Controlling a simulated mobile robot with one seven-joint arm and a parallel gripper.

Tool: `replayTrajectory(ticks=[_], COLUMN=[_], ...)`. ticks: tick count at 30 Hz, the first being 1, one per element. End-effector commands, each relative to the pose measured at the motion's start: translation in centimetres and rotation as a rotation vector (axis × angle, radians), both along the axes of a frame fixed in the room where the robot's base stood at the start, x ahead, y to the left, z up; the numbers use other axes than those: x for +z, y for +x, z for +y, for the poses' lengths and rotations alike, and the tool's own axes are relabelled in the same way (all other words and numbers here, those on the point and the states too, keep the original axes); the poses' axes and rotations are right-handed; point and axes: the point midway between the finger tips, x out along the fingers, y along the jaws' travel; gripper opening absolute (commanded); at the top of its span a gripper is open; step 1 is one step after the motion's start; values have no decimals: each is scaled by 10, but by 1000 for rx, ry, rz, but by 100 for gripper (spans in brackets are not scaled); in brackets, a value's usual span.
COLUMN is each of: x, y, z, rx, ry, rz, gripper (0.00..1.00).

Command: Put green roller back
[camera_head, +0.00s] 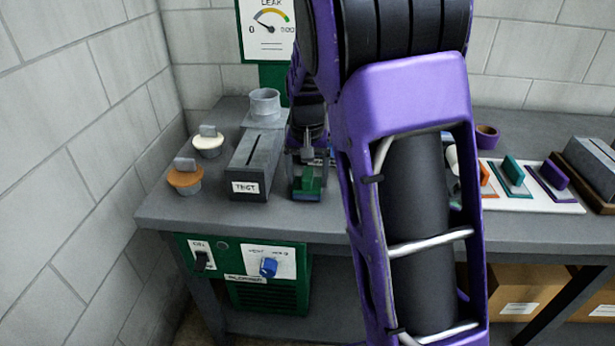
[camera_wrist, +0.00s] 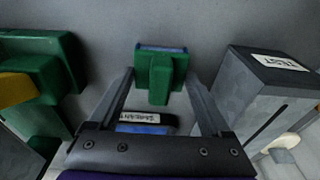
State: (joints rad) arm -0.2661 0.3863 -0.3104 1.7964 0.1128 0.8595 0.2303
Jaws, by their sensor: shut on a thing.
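My gripper (camera_head: 307,160) reaches down over the bench, right of the grey TEST box. It is shut on a green piece with a raised tab, which I take as the green roller (camera_head: 307,183). In the wrist view the green roller (camera_wrist: 160,72) sits between the fingertips, with a blue edge behind it. It is at or just above the bench; I cannot tell if it touches. A small labelled blue and black item (camera_wrist: 146,124) shows between the fingers, nearer the palm. My arm hides the bench right of the gripper.
The TEST box (camera_head: 256,165) stands close left of the gripper. Orange (camera_head: 185,178) and white (camera_head: 208,143) capped plugs stand farther left. A white board (camera_head: 540,197) with coloured handled pieces lies right. A green and yellow object (camera_wrist: 45,62) shows left in the wrist view.

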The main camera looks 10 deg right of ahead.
Motion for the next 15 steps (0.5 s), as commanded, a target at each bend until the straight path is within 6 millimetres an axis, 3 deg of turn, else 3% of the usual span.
replayTrajectory(ticks=[7,8,10,15], x=[-4,-3,-3,-3], y=[0,0,0,0], z=[0,0,0,0], rx=[0,0,0,0], ry=[0,0,0,0], rz=[0,0,0,0], gripper=[30,87,100,100])
